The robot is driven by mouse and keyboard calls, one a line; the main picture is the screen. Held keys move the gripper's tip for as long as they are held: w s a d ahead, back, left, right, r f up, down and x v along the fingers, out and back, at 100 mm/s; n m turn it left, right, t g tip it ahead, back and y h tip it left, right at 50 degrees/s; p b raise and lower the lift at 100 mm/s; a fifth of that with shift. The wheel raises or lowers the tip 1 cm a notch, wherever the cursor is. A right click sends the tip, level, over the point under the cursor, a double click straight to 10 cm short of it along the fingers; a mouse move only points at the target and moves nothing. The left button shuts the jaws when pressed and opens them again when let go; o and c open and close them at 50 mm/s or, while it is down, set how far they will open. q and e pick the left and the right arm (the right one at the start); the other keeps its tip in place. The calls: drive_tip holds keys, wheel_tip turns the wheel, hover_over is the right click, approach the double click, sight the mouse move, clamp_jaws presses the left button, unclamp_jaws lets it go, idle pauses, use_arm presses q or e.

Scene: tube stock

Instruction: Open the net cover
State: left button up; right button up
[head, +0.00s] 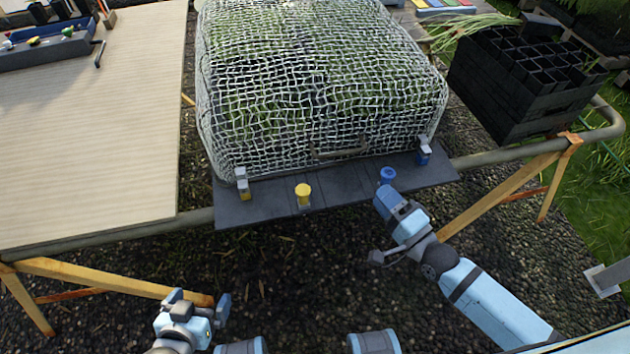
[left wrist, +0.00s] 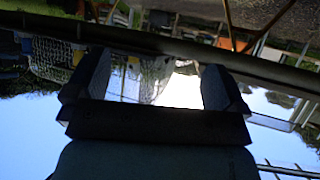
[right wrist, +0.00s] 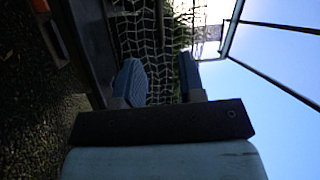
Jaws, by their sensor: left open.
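The white net cover (head: 320,85) is closed over a box-shaped frame of green plants, with a handle (head: 340,152) low on its front. A yellow-marked clip (head: 242,183) stands at its front left corner and a blue-marked clip (head: 424,151) at its front right corner. A yellow knob (head: 303,194) and a blue knob (head: 387,175) stand on the dark front board (head: 260,207). My right gripper (right wrist: 160,70) is open just in front of the blue knob; I cannot tell whether it touches. My left gripper (head: 198,300) is open and empty, low in front of the bench.
A wooden tabletop (head: 90,140) with a dark blue tray (head: 45,50) lies at the left. A black cell crate (head: 525,85) stands at the right. A metal rail (head: 500,157) runs along the front on yellow trestle legs. The gravel before it is clear.

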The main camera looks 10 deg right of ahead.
sight(342, 152)
drive_tip(key=shift+m, duration=0.3)
drive_tip(key=b+x, duration=0.1)
drive_tip(key=x, duration=1.3)
drive_tip(key=shift+w+a, duration=0.1)
drive_tip(key=shift+a, duration=0.1)
clamp_jaws()
